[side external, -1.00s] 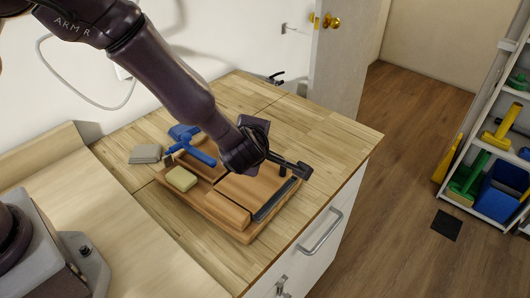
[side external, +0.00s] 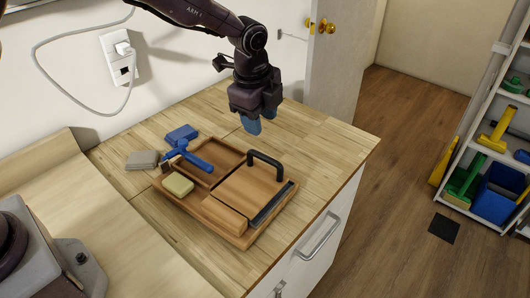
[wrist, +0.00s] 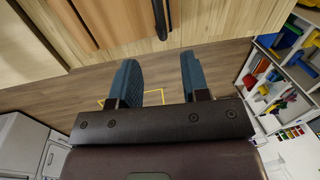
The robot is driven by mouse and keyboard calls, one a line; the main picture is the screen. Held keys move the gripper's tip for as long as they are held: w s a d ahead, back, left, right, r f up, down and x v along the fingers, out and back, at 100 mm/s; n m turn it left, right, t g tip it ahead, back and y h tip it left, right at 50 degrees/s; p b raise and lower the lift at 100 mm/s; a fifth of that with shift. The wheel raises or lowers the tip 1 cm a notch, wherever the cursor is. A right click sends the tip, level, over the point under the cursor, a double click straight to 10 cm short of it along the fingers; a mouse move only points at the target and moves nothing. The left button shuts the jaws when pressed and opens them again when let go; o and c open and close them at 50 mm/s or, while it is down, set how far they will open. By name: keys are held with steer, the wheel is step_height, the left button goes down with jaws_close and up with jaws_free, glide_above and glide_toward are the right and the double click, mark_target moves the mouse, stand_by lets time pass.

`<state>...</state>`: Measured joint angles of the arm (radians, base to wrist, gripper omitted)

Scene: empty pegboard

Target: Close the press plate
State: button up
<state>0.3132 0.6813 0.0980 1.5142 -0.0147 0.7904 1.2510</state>
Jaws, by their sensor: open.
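The press plate (side external: 243,194) is a flat brown wooden board on the right part of a wooden tray (side external: 212,236). It appears to lie level. A black arched handle (side external: 266,158) stands on its far side, and a dark strip (side external: 273,203) runs along its right edge. My gripper (side external: 253,128) hangs above and behind the handle, pointing down, clear of it and empty. In the wrist view its two blue fingers (wrist: 160,68) are apart with nothing between them. Part of a brown wooden piece (wrist: 120,15) shows at the top there.
A blue T-shaped tool (side external: 190,155) and a yellow block (side external: 178,184) lie on the tray's left side. A grey block (side external: 142,159) and a blue block (side external: 181,134) lie beside it. The wooden counter (side external: 335,143) is clear at the right, ending at its edge.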

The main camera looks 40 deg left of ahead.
mark_target(265, 157)
steer(key=f, duration=0.3)
steer(key=w+f, duration=0.1)
steer(key=f, duration=0.6)
steer(key=shift+w+a+f, duration=0.1)
steer(key=shift+w+f, duration=0.3)
jaws_close()
